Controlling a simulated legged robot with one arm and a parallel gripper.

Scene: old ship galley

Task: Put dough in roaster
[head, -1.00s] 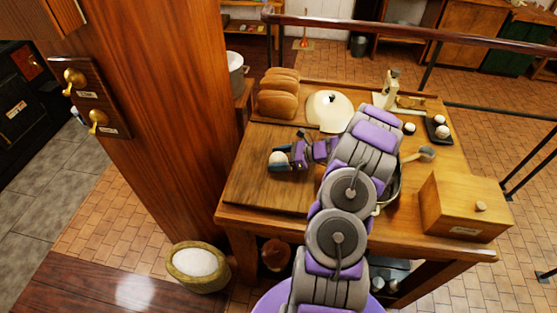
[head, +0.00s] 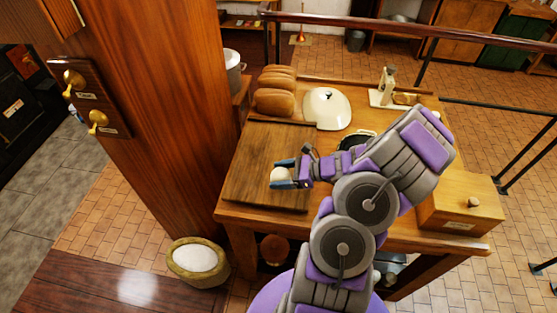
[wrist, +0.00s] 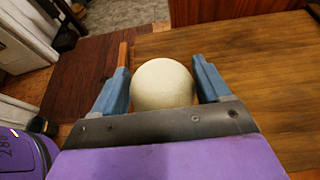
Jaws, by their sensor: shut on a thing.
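A pale round dough ball (head: 280,177) is held between the blue fingers of my gripper (head: 284,173), over the wooden board (head: 262,150) on the table. In the wrist view the dough (wrist: 163,84) sits between the two fingers, and the board shows below and beyond it. I cannot tell how far it is above the board. A dark open pan (head: 352,141), likely the roaster, is partly hidden behind my arm, to the right of the gripper. A cream domed lid (head: 327,108) lies behind it.
Loaves (head: 274,98) stand at the back left of the table. A scale (head: 388,88) stands at the back right, and a wooden box (head: 460,205) at the front right. A wooden pillar (head: 165,120) rises on the left. A sack of white powder (head: 196,259) is on the floor.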

